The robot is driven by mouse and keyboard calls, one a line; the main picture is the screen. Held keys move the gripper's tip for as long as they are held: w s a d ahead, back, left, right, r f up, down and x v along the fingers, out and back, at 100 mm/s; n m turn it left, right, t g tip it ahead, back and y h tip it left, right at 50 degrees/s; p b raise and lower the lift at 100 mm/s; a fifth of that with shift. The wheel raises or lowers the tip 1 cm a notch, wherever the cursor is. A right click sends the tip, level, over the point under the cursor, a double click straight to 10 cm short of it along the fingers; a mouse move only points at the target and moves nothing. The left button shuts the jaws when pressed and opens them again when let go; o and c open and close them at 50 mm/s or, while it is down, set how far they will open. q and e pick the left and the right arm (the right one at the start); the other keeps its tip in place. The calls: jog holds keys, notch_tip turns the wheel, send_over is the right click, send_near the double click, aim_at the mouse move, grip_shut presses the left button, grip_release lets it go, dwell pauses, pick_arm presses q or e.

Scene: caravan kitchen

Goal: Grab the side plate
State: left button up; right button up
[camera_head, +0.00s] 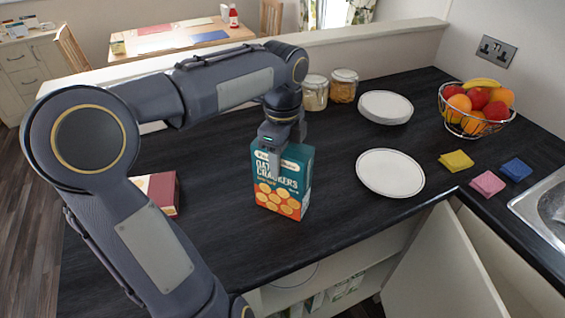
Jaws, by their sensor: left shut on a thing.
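A single white plate (390,173) with a thin dark rim line lies flat on the dark worktop, right of the middle. A stack of similar white plates (385,107) stands behind it. My left gripper (276,158) points down over the teal and orange oat crackers box (283,182) and is shut on its top part. The box is upright, left of the single plate and apart from it. I cannot tell whether the box rests on the worktop. My right gripper is not in view.
Two glass jars (329,90) stand behind the box. A dark red box (160,192) lies to the left, partly behind my arm. A wire fruit bowl (475,108), folded cloths (487,184) and a sink (543,207) are at the right. A cupboard door (445,270) stands open below the worktop.

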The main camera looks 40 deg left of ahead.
pick_arm(q)
jog(key=s+d+r+b, duration=0.1)
jog(key=s+d+r, duration=0.2)
jog(key=s+r, duration=0.3)
jog(key=s+d+r, duration=0.4)
jog(key=s+r, duration=0.2)
jog(key=r, duration=0.1)
jog(key=w+a+f+n, duration=0.2)
jog(key=w+a+n, duration=0.25)
jog(key=a, duration=0.35)
jog(key=w+a+f+n, duration=0.2)
jog(key=w+a+n, duration=0.1)
jog(key=a+n, duration=0.35)
jog(key=w+a+f, duration=0.3)
jog(key=a+f, duration=0.1)
jog(key=f, duration=0.5)
jog(key=shift+w+m, duration=0.15)
jog(key=shift+m, duration=0.15)
jog(key=shift+a, duration=0.1)
